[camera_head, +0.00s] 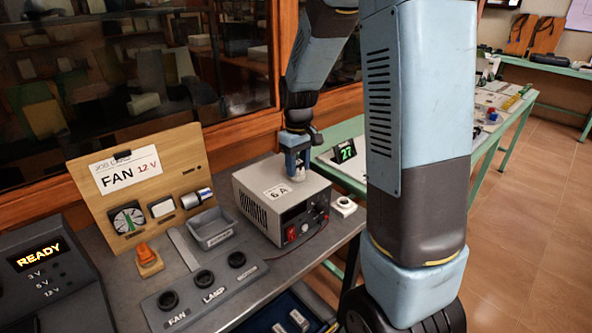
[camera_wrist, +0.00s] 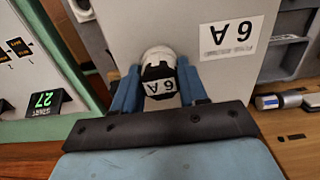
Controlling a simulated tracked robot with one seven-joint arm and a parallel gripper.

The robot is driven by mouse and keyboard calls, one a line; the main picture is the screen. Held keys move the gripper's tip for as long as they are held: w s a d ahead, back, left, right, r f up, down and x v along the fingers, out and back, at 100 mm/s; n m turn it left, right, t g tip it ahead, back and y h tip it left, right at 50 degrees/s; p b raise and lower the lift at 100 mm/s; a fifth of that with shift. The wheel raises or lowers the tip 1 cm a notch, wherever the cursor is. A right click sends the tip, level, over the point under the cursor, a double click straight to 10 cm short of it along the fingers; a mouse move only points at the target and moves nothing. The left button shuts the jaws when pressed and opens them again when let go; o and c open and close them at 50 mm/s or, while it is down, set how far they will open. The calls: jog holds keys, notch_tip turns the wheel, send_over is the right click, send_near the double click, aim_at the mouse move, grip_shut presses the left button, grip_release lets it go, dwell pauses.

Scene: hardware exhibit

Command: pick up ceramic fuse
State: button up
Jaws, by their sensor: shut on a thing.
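The ceramic fuse (camera_wrist: 158,58) is white with a dark band and a "6 A" label. It sits between the two blue fingers of my gripper (camera_wrist: 158,84), which are shut on it. In the head view my gripper (camera_head: 296,160) points down over the top of the grey power supply box (camera_head: 256,183), with the white end of the fuse (camera_head: 298,176) showing below the fingers. The box top also carries a "6 A" label. I cannot tell whether the fuse touches the box top.
A white round socket (camera_head: 344,205) stands right of the box. A grey bin (camera_head: 211,229) and a wooden "FAN 12 V" board (camera_head: 137,185) are to the left. A panel with FAN and LAMP sockets (camera_head: 204,291) lies in front. A blue-lined drawer (camera_head: 262,318) holds pale pieces.

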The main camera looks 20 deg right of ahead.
aim_at(298, 162)
jog(key=shift+c, duration=1.2)
jog(key=shift+r, duration=0.1)
jog(key=shift+r, duration=0.3)
notch_tip(298, 162, up, 3)
jog(key=shift+f, duration=0.2)
jog(key=s+d+r, duration=0.5)
jog(key=s+r, duration=0.4)
jog(key=s, duration=0.4)
jog(key=shift+d+r, duration=0.2)
jog(key=shift+r, duration=0.1)
